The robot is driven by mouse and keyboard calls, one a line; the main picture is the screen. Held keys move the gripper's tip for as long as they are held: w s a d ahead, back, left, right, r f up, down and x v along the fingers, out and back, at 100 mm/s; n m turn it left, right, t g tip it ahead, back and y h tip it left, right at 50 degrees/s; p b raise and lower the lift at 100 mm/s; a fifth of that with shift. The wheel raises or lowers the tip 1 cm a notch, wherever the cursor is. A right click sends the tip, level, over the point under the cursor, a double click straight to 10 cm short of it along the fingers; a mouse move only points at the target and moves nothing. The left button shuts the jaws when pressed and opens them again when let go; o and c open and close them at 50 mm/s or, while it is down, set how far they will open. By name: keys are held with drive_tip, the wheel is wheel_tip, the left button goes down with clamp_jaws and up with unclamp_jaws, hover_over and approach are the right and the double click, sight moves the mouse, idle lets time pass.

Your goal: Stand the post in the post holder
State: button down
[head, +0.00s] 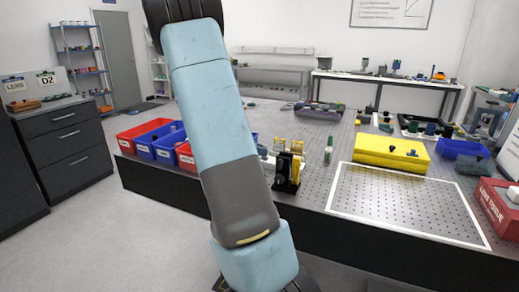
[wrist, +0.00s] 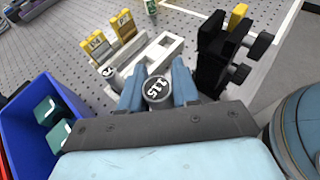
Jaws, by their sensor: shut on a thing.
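My gripper (wrist: 158,98) is shut on a round, upright-looking post (wrist: 157,87) with a dark top marked 115. Its fingers close on the left and right of the post. Its lower end is hidden, so I cannot tell whether it still touches the white rack (wrist: 166,44) just beyond. Black upright blocks with side knobs, perhaps the post holder (wrist: 212,58), stand right of my gripper. They also show in the head view (head: 287,172). My arm hides the gripper and post in the head view.
Another labelled round top (wrist: 108,73) is at the rack's left end, near yellow labelled pieces (wrist: 96,44). A blue bin (wrist: 45,95) is close on the left. In the head view, a yellow case (head: 390,150) lies behind a white-outlined, mostly clear area (head: 400,200).

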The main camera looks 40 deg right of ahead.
drive_tip(key=c, duration=0.8)
unclamp_jaws()
drive_tip(key=v, duration=1.1)
drive_tip(key=s+a+r+m+t+y, duration=0.3)
drive_tip(key=s+a+m+y, duration=0.1)
drive_tip(key=s+a, duration=0.3)
drive_tip(key=s+a+r+m+t+y, duration=0.3)
drive_tip(key=s+a, duration=0.4)
drive_tip(key=a, duration=0.3)
drive_tip(key=s+a+r+m+t+y, duration=0.3)
drive_tip(key=s+a+m+t+y, duration=0.1)
drive_tip(key=s+a, duration=0.4)
drive_tip(key=shift+a+r+m+t+y, duration=0.25)
drive_tip(key=shift+m+y, duration=0.1)
drive_tip(key=shift+m, duration=0.3)
drive_tip(key=shift+a+r+m+t+y, duration=0.2)
drive_tip(key=shift+m+y, duration=0.15)
drive_tip(key=shift+m, duration=0.3)
